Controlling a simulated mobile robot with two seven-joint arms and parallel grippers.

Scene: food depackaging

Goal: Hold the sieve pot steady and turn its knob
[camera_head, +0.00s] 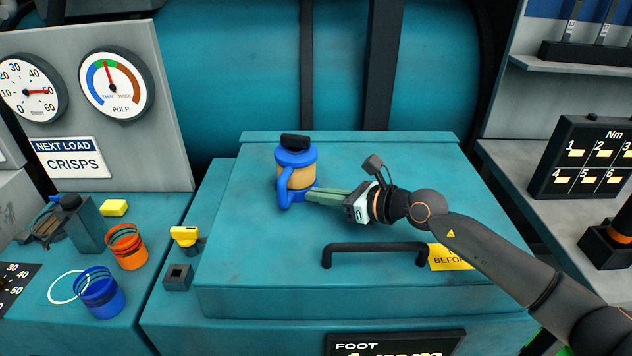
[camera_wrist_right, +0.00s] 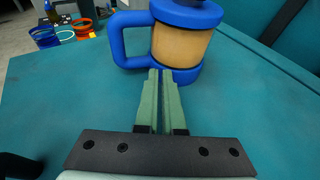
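The sieve pot (camera_head: 298,177) stands upright on the teal lid, with a blue top and base, a tan body and a blue side handle (camera_head: 285,193). A black knob (camera_head: 295,141) sits on its top in the head view. The right wrist view shows the pot's tan body (camera_wrist_right: 181,46) and the handle (camera_wrist_right: 118,41) left of it; the knob is out of that frame. My right gripper (camera_head: 311,196) has its green fingers together, with the tips (camera_wrist_right: 161,72) at the pot's lower edge beside the handle. Contact is unclear. My left gripper is not in view.
A black bar handle (camera_head: 375,248) rises from the lid (camera_head: 250,262) in front of my right arm. Orange (camera_head: 127,247) and blue (camera_head: 99,293) ring containers stand at the left, near a yellow knob (camera_head: 185,235). The lid right of the pot is partly clear.

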